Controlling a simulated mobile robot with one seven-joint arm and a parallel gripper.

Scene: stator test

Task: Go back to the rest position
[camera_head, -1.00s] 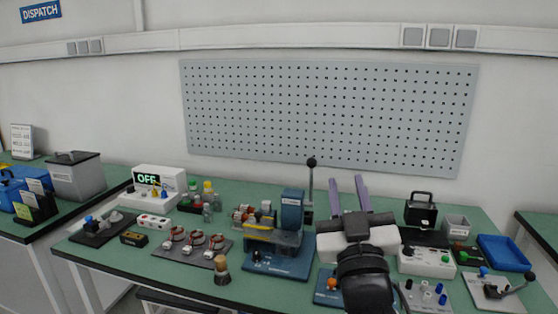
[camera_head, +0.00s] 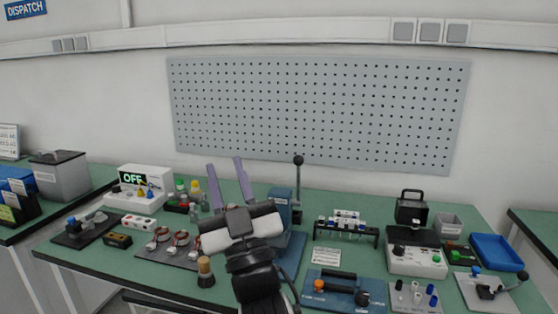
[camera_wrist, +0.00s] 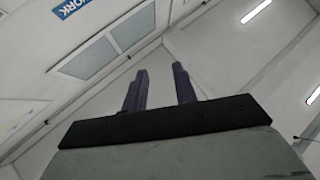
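My gripper (camera_head: 226,182) stands raised above the green workbench (camera_head: 218,297), in front of the blue press (camera_head: 281,203) and partly hiding it. Its two purple fingers point up and are spread apart, with nothing between them. In the wrist view, my gripper (camera_wrist: 160,88) shows the same two fingers apart and empty against the wall and ceiling.
Left of my gripper are the display box reading OFF (camera_head: 143,180) and a board with copper-wound stators (camera_head: 170,246). To the right are a black rack (camera_head: 346,231), a white tester (camera_head: 416,260) and a blue tray (camera_head: 495,251). The press lever (camera_head: 298,185) stands upright nearby.

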